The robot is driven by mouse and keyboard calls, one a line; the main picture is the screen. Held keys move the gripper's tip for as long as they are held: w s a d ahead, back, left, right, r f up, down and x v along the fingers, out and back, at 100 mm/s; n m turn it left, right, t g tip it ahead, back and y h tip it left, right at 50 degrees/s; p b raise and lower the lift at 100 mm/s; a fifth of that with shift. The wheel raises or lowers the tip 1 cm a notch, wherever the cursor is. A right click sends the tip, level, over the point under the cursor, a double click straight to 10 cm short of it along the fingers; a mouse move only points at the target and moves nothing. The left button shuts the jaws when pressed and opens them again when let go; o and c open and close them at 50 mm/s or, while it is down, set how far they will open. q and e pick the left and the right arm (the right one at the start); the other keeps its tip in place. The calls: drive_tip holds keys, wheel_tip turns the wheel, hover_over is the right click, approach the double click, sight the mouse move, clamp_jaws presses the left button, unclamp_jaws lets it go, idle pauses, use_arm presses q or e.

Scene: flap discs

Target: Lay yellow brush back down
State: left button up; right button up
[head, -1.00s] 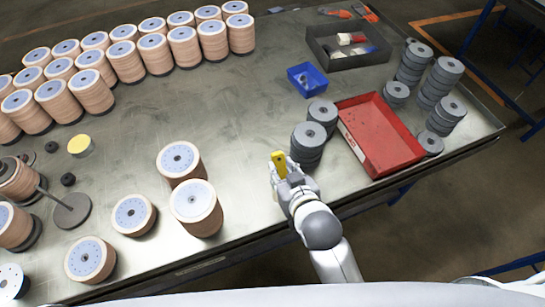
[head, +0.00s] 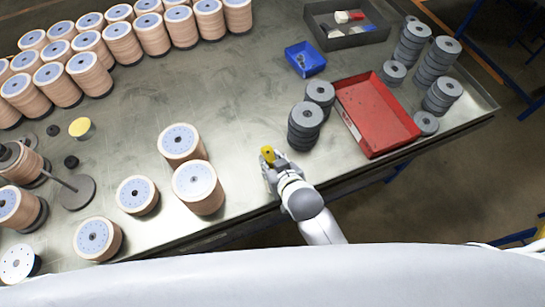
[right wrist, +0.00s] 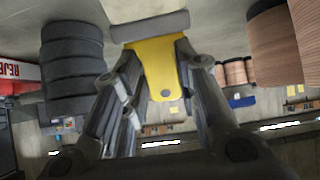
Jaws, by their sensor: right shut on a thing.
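The yellow brush (head: 268,155) is in my right gripper (head: 270,168), near the front edge of the metal bench (head: 262,100). In the right wrist view the yellow brush (right wrist: 164,72) sits between the two fingers of the right gripper (right wrist: 158,80), with a grey bar across its far end. The gripper is shut on it. In the head view the brush is seen small and nearly end-on, so I cannot tell whether it touches the bench. My left gripper is not in view.
Grey disc stacks (head: 304,128) stand just right of the gripper, before a red tray (head: 350,125). Peach disc stacks (head: 198,190) stand to its left. A blue bin (head: 296,66) and a dark tray (head: 340,44) lie farther back. The middle of the bench is clear.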

drive_tip(key=shift+f, duration=0.3)
drive_tip(key=o, duration=1.1)
drive_tip(key=v, duration=1.2)
